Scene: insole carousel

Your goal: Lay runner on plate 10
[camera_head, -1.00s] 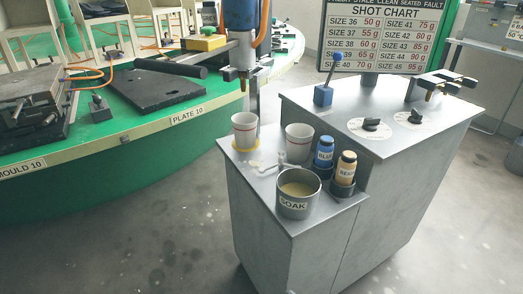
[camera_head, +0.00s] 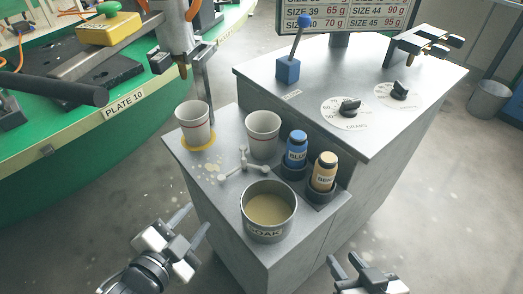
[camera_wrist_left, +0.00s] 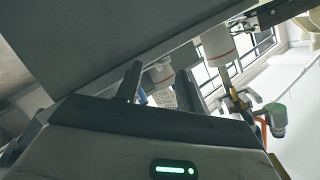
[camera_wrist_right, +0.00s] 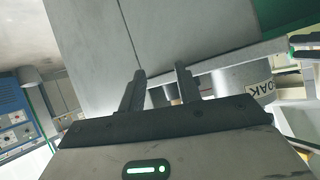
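A small pale branched piece, which looks like the runner (camera_head: 243,166), lies on the grey console top between the paper cups and the SOAK pot. A black plate (camera_head: 122,68) lies on the green carousel at the upper left, above the PLATE 10 label (camera_head: 125,103); a black bar hides part of it. My left gripper (camera_head: 194,221) is open and empty, in front of the console's left side, below the runner in the picture. My right gripper (camera_head: 345,258) is open and empty, in front of the console, right of the pot. Both wrist views show spread fingers with nothing between.
The SOAK pot (camera_head: 269,222), two cups (camera_head: 193,122) (camera_head: 263,133), a blue bottle (camera_head: 296,150) and a beige bottle (camera_head: 324,172) crowd the console around the runner. A nozzle (camera_head: 182,66) hangs above the left cup. A black bar (camera_head: 60,88) juts over the carousel.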

